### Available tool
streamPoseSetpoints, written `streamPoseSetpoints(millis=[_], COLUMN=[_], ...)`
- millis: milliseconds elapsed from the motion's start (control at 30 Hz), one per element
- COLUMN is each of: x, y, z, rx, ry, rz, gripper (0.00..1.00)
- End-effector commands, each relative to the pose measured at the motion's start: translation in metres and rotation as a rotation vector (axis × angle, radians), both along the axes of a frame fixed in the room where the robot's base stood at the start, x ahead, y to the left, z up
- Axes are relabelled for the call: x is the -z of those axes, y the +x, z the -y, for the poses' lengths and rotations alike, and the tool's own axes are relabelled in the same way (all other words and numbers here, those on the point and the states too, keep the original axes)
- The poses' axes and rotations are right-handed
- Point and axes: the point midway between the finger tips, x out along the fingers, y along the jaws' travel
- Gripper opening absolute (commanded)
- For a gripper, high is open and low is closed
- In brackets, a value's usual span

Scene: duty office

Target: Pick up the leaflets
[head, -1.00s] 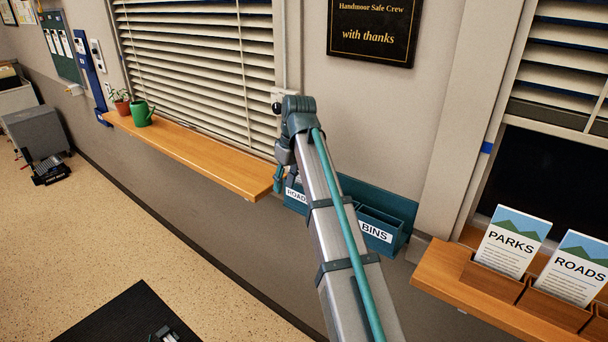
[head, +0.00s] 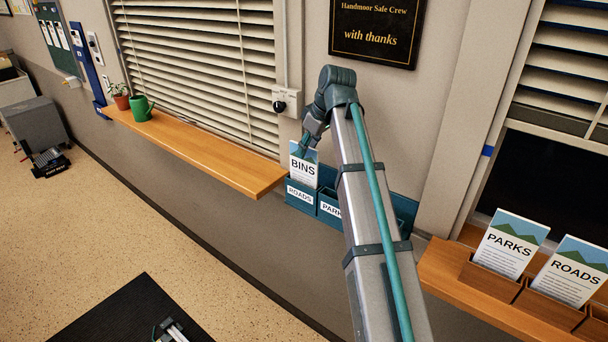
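A white leaflet stack marked BINS (head: 303,168), with a picture at its top, shows upright above the left compartment of the teal wall rack (head: 405,208). That compartment is labelled ROADS. I cannot tell whether the stack's lower edge is inside the compartment or just in front of it. My gripper (head: 308,148) is at the upper right of the BINS stack, pointing down and overlapping its top edge. Its fingers are small and partly hidden, so their opening and any hold are unclear. My arm covers much of the rack's right part.
On the right wooden shelf (head: 450,272), holders carry leaflets marked PARKS (head: 508,243) and ROADS (head: 572,272). The left wooden sill (head: 205,157) bears a green watering can (head: 141,108) and a potted plant (head: 121,99). A grey switch box (head: 287,102) is on the wall near my wrist.

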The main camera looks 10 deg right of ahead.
Motion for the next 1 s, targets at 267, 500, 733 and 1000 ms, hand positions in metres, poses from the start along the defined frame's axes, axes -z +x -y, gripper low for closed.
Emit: streamPoseSetpoints(millis=[267, 500, 733, 1000], x=[0.023, 0.045, 0.047, 0.047], y=[0.009, 0.015, 0.017, 0.017], z=[-0.004, -0.009, -0.009, -0.009], rx=[-0.001, 0.001, 0.001, 0.002], ry=[0.0, 0.0, 0.0, 0.0], rz=[-0.003, -0.001, 0.001, 0.0], gripper=[0.38, 0.38, 0.38, 0.01])
